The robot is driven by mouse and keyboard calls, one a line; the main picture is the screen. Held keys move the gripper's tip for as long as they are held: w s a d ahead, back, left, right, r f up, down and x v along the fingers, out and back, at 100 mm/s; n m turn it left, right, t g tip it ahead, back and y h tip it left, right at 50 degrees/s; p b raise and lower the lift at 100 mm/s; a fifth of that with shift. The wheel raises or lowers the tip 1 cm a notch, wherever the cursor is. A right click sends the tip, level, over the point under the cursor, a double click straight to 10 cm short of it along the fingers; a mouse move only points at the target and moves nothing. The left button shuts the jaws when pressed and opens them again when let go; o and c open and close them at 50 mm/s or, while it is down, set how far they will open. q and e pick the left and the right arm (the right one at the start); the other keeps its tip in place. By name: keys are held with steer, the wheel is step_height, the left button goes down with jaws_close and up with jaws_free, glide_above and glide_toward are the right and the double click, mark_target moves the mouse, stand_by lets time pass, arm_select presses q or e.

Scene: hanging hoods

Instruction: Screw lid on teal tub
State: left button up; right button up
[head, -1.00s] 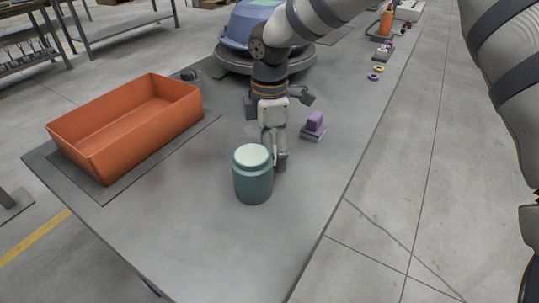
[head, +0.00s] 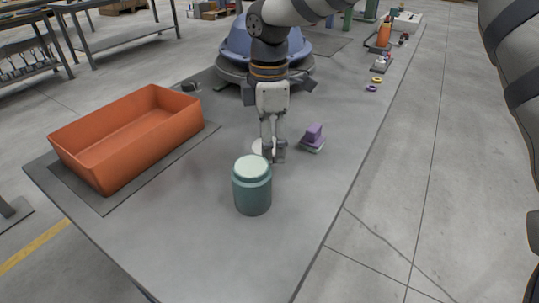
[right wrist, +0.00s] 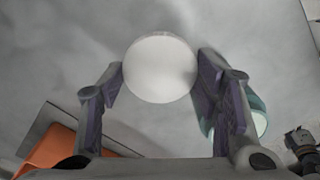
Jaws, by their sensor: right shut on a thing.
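The teal tub (head: 252,192) stands upright on the grey table, with a pale top face; I cannot tell whether that is an opening or a cover. My right gripper (head: 271,152) is just behind the tub in the head view, apart from it. It is shut on a round white lid (right wrist: 160,68), which sits between the fingertips in the right wrist view. The lid (head: 258,147) shows only partly in the head view. The tub (right wrist: 252,116) is partly hidden behind the right-hand finger in the wrist view. My left gripper is not in view.
An orange bin (head: 130,137) stands on a dark mat at the left. A purple block on a pale base (head: 313,138) is right of my gripper. A blue domed machine (head: 265,45) stands behind. The table front around the tub is clear.

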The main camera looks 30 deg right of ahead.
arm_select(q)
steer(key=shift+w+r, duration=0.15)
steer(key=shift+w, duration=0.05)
arm_select(e)
step_height(320, 180, up, 13)
steer(key=shift+f, duration=0.2)
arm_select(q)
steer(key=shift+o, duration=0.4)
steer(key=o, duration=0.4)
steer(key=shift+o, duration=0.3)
